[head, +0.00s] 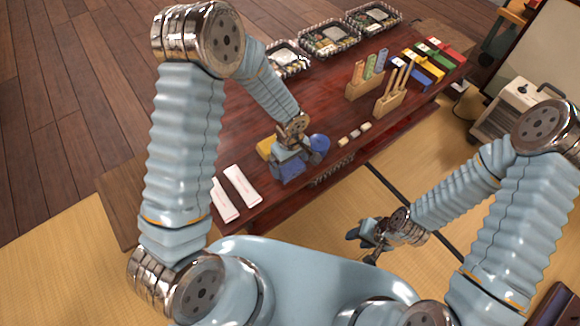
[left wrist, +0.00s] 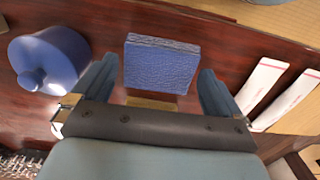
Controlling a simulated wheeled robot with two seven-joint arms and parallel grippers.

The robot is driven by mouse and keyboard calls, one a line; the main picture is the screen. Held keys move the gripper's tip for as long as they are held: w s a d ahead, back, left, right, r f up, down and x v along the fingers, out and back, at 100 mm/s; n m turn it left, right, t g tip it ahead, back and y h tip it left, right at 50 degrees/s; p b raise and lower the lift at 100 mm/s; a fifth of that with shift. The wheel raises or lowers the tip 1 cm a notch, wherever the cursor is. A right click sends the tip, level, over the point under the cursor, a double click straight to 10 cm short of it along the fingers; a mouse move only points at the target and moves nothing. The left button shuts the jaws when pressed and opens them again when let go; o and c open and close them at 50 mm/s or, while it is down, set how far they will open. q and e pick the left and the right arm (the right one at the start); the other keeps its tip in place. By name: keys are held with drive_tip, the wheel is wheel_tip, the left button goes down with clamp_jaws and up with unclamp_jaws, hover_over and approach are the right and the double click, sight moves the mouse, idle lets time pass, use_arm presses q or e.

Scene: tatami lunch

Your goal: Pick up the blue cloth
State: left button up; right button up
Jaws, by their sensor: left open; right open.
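The blue cloth (left wrist: 161,64) is a thick folded square lying on the dark red table, seen in the left wrist view just beyond and between my left fingers. My left gripper (left wrist: 156,88) is open and empty, above the table, with one finger toward each side of the cloth. In the head view my left gripper (head: 297,152) partly covers the cloth (head: 288,172), near the table's front edge. My right gripper (head: 367,240) is open and empty, off the table's front side, well away from the cloth.
A round blue lidded pot (left wrist: 50,60) stands close beside the cloth. White paper sleeves (left wrist: 262,84) lie on its other side. A yellow item (head: 265,147) is partly hidden by my left arm. Wooden holders (head: 388,102) and bento trays (head: 328,38) stand farther back.

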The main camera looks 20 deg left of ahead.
use_arm(q)
drive_tip(key=shift+f, duration=0.45)
drive_tip(key=shift+c, duration=0.5)
drive_tip(key=c, duration=0.7)
drive_tip(key=shift+o, duration=0.2)
drive_tip(key=shift+r, duration=0.15)
wheel_tip(320, 180, up, 3)
drive_tip(key=w+d+r, duration=0.3)
drive_tip(key=w+r, duration=0.6)
drive_tip(key=w, duration=0.4)
drive_tip(key=shift+w+d+r, duration=0.2)
drive_tip(key=shift+w+r, duration=0.1)
drive_tip(key=shift+r, duration=0.1)
